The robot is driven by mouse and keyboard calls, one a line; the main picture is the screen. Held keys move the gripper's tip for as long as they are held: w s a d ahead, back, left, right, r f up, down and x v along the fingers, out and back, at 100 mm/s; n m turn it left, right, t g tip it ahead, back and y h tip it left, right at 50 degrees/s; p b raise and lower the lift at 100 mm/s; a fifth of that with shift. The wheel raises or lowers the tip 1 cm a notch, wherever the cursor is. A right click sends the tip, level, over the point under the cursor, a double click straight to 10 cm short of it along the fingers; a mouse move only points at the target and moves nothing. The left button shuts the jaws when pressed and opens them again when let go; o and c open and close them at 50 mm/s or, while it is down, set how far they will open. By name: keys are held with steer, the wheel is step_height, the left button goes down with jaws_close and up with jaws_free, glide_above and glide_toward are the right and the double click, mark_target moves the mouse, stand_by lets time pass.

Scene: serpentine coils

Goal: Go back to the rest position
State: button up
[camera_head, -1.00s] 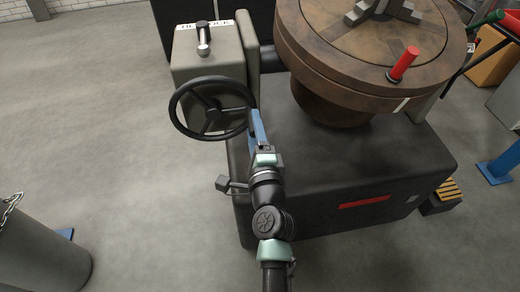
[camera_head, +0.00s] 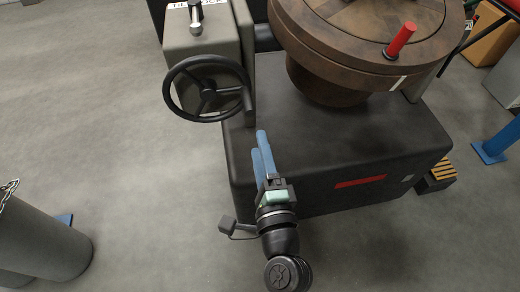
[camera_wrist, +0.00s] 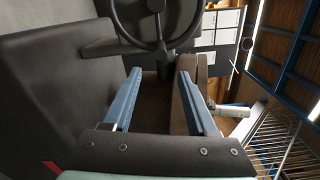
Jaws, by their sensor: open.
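My gripper (camera_head: 261,152) is in front of the dark machine base (camera_head: 310,160), below the black handwheel (camera_head: 207,88) in the head view. Its two blue fingers are apart with nothing between them; they also show in the wrist view (camera_wrist: 160,95). The handwheel shows at the top of the wrist view (camera_wrist: 158,22), beyond the fingertips and apart from them. My arm reaches in from the bottom of the head view.
A round brown turntable (camera_head: 345,45) with a red handle (camera_head: 401,40) sits on the base. A grey box (camera_head: 205,45) with a lever stands behind the handwheel. A grey cylinder (camera_head: 45,245) with a chain stands at lower left. The floor at left is clear.

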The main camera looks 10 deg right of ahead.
stand_by(0.3)
steer(key=w+a+r+n+t+y, duration=0.25)
steer(key=r+n, duration=0.45)
steer(key=r, duration=0.8)
steer(key=w+a+r+n+t+y, duration=0.15)
steer(key=a+r+n, duration=0.4)
steer(key=r, duration=0.95)
steer(key=s+r+n+t+h, duration=0.1)
steer(key=s+r+n+t, duration=0.2)
steer(key=r, duration=0.4)
steer(key=s+d+r+n+t+h, duration=0.1)
steer(key=s+r+n+h, duration=0.1)
steer(key=s+r, duration=0.4)
steer(key=s+r+n+t+h, duration=0.1)
steer(key=s+r+n+t, duration=0.15)
steer(key=r, duration=0.55)
step_height(320, 180, up, 23)
steer(key=g+p, duration=0.1)
steer(key=p, duration=2.3)
steer(key=shift+w+d+p, duration=0.15)
steer(key=shift+w+p, duration=0.15)
